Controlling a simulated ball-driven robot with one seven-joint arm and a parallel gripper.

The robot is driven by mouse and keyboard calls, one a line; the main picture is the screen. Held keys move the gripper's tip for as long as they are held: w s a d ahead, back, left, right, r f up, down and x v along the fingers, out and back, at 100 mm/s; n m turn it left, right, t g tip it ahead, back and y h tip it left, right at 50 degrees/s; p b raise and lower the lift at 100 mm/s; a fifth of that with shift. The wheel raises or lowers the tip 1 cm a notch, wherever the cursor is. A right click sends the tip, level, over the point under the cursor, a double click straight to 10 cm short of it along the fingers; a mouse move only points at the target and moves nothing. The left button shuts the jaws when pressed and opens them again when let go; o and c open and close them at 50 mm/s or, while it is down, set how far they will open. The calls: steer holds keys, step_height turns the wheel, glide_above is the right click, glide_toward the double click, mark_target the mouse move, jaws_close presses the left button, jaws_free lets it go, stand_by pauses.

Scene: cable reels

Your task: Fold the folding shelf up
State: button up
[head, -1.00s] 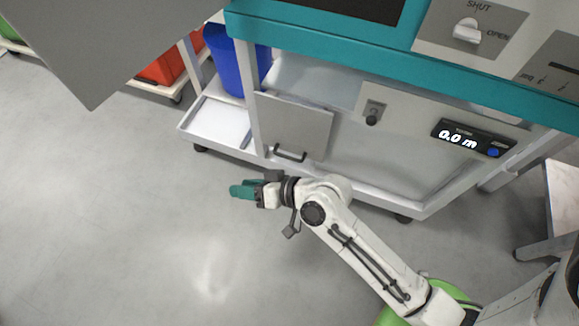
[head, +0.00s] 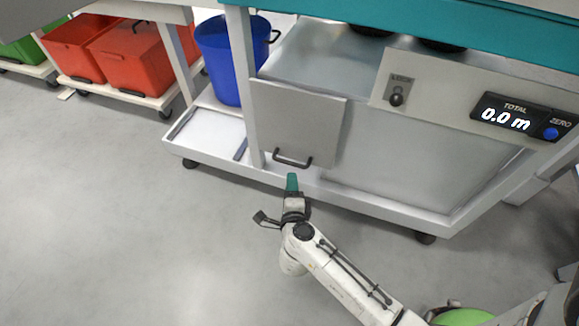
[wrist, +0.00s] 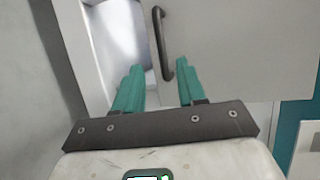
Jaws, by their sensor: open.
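The folding shelf (head: 300,122) shows as a flat grey panel hanging down at the front of the teal-topped bench, with a black bar handle (head: 293,161) along its lower edge. My gripper (head: 292,179) is just below the handle, its teal fingers pointing up toward it. In the wrist view my gripper (wrist: 157,78) has its fingers apart with nothing held. The handle (wrist: 158,42) lies ahead of the gap between them, on the face of the panel (wrist: 240,45). Contact between fingers and handle cannot be told.
A small knob (head: 396,99) on a plate and a counter display (head: 507,118) reading 0.0 m are to the right of the panel. A blue bin (head: 222,60) stands behind left, and red bins (head: 140,57) farther left. The floor (head: 120,240) at the left is clear.

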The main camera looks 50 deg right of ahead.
mark_target(290, 162)
steer(key=b+x, duration=0.3)
steer(key=x, duration=0.6)
steer(key=shift+w+d, duration=0.2)
steer(key=shift+d, duration=0.05)
steer(key=shift+c, duration=0.4)
jaws_close()
